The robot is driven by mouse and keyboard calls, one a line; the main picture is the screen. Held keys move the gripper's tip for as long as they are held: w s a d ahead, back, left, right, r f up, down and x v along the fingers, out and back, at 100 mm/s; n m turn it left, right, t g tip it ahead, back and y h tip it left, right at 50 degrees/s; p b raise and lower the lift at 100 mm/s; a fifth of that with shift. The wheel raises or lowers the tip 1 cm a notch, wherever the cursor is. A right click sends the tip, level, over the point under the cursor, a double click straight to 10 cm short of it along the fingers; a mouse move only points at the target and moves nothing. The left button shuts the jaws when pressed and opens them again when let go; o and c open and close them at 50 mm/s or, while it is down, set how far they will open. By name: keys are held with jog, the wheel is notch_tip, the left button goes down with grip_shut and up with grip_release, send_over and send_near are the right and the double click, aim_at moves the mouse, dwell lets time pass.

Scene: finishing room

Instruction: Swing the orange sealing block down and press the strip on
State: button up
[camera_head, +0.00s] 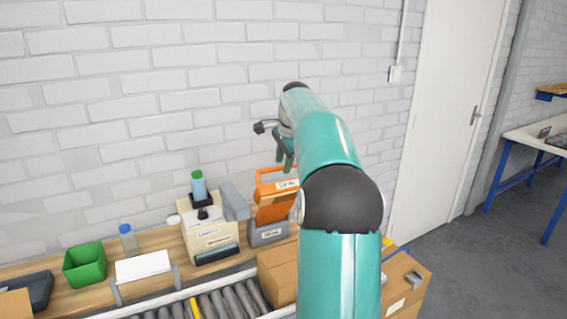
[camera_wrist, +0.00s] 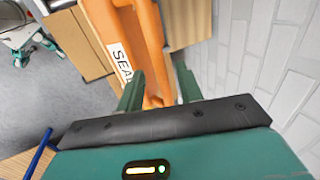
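The orange sealing block (camera_head: 275,211) with a white label stands raised on a grey base (camera_head: 268,234) on the bench, its handle bar at the top. In the head view my gripper (camera_head: 284,160) is just above and beside this handle, pointing down. In the wrist view the sealing block (camera_wrist: 133,35) shows its "SEAL" label, and part of the orange frame lies between the two green fingers of my gripper (camera_wrist: 159,75). The fingers are apart, with gaps beside the orange part; I cannot tell whether either touches it. No strip can be made out.
A cream machine (camera_head: 208,236) with a grey lever stands left of the sealer. A cardboard box (camera_head: 278,275) and roller conveyor (camera_head: 215,304) lie in front. A green bin (camera_head: 85,264) is at the left. The white brick wall (camera_head: 150,110) is close behind.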

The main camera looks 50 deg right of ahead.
jog(key=shift+w+f, duration=0.1)
jog(key=shift+f, duration=0.3)
grip_shut()
